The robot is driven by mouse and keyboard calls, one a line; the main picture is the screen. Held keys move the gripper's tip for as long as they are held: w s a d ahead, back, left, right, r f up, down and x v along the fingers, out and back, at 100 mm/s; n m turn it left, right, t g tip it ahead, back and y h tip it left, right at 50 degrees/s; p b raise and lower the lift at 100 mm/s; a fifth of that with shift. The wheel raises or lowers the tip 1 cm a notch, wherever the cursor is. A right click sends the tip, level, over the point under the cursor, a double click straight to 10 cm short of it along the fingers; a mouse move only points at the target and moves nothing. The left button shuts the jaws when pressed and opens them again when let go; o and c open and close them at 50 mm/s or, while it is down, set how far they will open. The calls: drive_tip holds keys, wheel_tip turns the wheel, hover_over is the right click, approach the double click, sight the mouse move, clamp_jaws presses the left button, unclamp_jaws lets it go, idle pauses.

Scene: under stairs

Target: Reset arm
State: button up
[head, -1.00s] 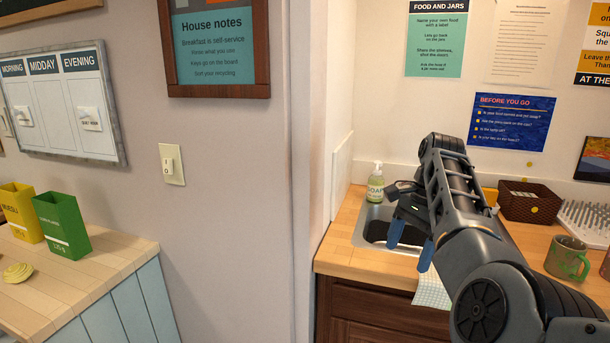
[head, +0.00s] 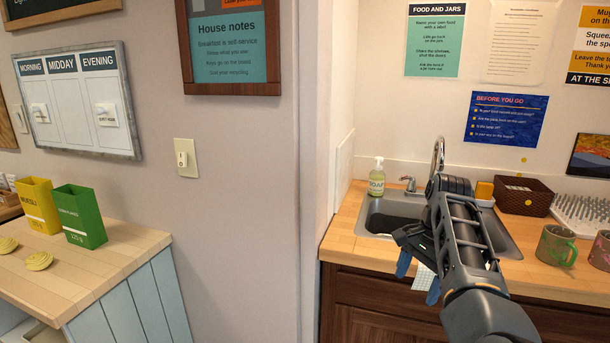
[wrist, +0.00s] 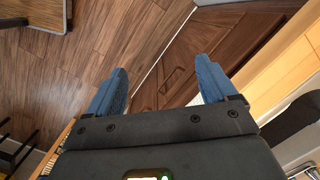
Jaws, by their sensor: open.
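My gripper (head: 419,277) hangs in front of the sink counter's front edge in the head view, at the end of my arm. Its two blue fingers point down and hold nothing. In the wrist view the gripper (wrist: 162,85) has its fingers wide apart, with the wooden floor (wrist: 100,50) and the brown cabinet doors (wrist: 190,55) beyond them.
The sink (head: 370,222) has a soap bottle (head: 377,178) behind it. A brown basket (head: 527,197), a drying rack (head: 585,212) and a green mug (head: 556,245) stand to the right. At left, a worktop (head: 110,262) holds yellow (head: 38,205) and green (head: 80,217) boxes.

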drive_tip(key=s+d+f+n+t+h, duration=0.15)
drive_tip(key=s+d+f, duration=0.3)
drive_tip(key=f, duration=0.55)
drive_tip(key=s+d+f+n+t+h, duration=0.1)
drive_tip(key=s+d+f+t+h, duration=0.15)
drive_tip(key=s+f, duration=0.5)
drive_tip(key=s+d+f+n+t, duration=0.1)
drive_tip(key=s+f+n+t, duration=0.1)
drive_tip(key=s+f, duration=0.35)
drive_tip(key=s+d+f+n+t, duration=0.1)
drive_tip(key=s+f+n, duration=0.1)
drive_tip(key=s, duration=0.7)
drive_tip(key=s+a+r+n+t+y+b, duration=0.1)
drive_tip(key=s+a+r+n+t, duration=0.3)
drive_tip(key=s, duration=0.6)
drive_tip(key=s+a+r+t, duration=0.1)
drive_tip(key=s+a+r, duration=0.3)
drive_tip(key=s, duration=0.5)
drive_tip(key=s+a+r+n+t, duration=0.1)
drive_tip(key=s+a+r, duration=0.1)
drive_tip(key=s+r, duration=0.3)
drive_tip(key=s+a+r+n+t+y, duration=0.1)
drive_tip(key=s+r, duration=0.5)
drive_tip(key=r, duration=0.8)
drive_tip(key=shift+a+t, duration=0.55)
drive_tip(key=shift+t, duration=0.05)
